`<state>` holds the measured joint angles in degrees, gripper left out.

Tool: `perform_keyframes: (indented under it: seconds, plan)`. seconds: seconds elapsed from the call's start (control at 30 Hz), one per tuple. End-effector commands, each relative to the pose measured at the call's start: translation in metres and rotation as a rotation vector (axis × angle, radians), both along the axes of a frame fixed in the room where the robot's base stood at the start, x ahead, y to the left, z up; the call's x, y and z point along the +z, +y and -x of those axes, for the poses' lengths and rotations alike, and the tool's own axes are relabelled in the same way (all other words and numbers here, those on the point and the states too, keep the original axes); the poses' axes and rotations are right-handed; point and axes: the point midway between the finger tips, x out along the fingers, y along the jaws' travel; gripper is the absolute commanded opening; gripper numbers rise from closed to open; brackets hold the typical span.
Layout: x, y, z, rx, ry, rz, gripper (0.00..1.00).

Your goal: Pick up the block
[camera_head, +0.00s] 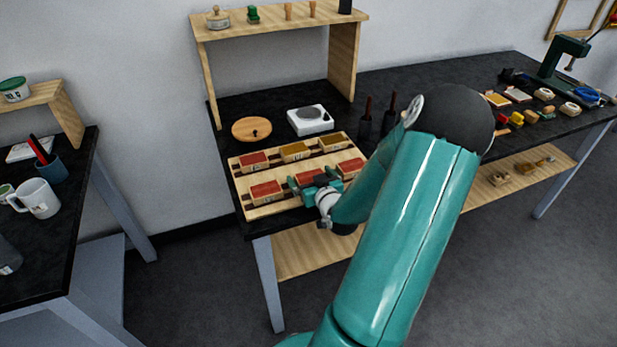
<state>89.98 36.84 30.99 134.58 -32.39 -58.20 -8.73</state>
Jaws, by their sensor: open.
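Several small blocks with coloured tops sit in two rows on a wooden rack (285,208) on the black bench. The front row has a red block at left (266,191), a red block in the middle (307,176) and a red block at right (350,167). My gripper (312,183) is open at the middle front block, its fingers around or just above it. The gripper partly hides that block, and I cannot tell whether it touches.
Behind the rack are a round wooden lid (251,129), a white scale (310,120) and dark bottles (389,115). A wooden shelf (280,22) stands over the bench. A left table holds a white mug (37,198). More tools lie at the far right.

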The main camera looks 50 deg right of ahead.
Motion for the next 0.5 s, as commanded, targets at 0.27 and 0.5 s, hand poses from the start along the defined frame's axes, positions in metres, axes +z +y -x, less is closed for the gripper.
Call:
perform_keyframes:
  seconds: [0.27, 0.5]
  plan:
    - [-0.0004, 0.0012, 0.0032, -0.001, 0.000, 0.000, 1.00]
    - [-0.0004, 0.0016, 0.0035, -0.001, 0.000, 0.000, 0.71]
